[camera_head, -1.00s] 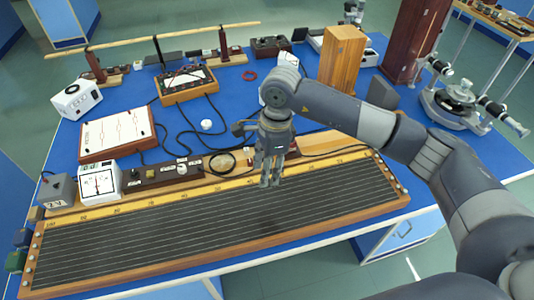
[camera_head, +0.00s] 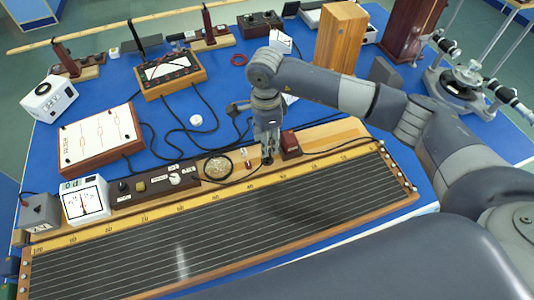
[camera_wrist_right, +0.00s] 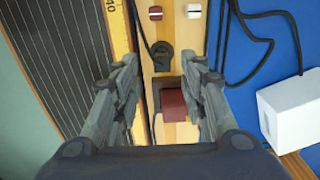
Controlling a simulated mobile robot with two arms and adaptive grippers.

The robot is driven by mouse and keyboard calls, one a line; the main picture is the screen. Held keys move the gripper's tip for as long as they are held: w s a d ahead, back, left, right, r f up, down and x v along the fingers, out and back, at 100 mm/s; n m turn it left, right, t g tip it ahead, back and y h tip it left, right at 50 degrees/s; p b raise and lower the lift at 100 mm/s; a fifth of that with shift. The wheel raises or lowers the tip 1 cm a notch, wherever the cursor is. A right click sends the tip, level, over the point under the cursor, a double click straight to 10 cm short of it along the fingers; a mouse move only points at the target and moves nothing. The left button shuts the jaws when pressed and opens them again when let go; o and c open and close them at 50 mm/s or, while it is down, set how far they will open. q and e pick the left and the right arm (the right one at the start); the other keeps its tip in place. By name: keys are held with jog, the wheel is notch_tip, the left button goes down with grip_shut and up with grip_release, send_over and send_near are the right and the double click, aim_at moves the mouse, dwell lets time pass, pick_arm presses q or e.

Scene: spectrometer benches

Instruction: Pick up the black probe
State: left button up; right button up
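A small black piece with a black cable (camera_wrist_right: 162,54), which looks like the probe, lies on the pale wooden strip in the right wrist view. My right gripper (camera_wrist_right: 162,66) is open, with one finger on each side of the strip and the black piece between and just beyond the tips. Nothing is held. In the head view my right gripper (camera_head: 267,150) points down over the wooden strip behind the stringed board (camera_head: 230,225). A dark spot shows at its fingertips; contact cannot be told. My left gripper is not in view.
A dark red block (camera_wrist_right: 173,106) sits on the strip between the fingers, nearer the palm. It also stands right of the gripper in the head view (camera_head: 290,143). A white box (camera_wrist_right: 292,108) and loose black cables lie on the blue bench top (camera_head: 222,88).

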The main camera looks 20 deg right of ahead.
jog(key=shift+f, duration=0.6)
jog(key=f+p, duration=0.1)
jog(key=f, duration=0.1)
jog(key=f+p, duration=0.2)
jog(key=f, duration=0.1)
jog(key=shift+w+d, duration=0.1)
jog(key=shift+d, duration=0.1)
jog(key=shift+w+f, duration=0.1)
jog(key=shift+c, duration=0.5)
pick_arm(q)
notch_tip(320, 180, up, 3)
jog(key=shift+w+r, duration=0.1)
pick_arm(e)
grip_shut()
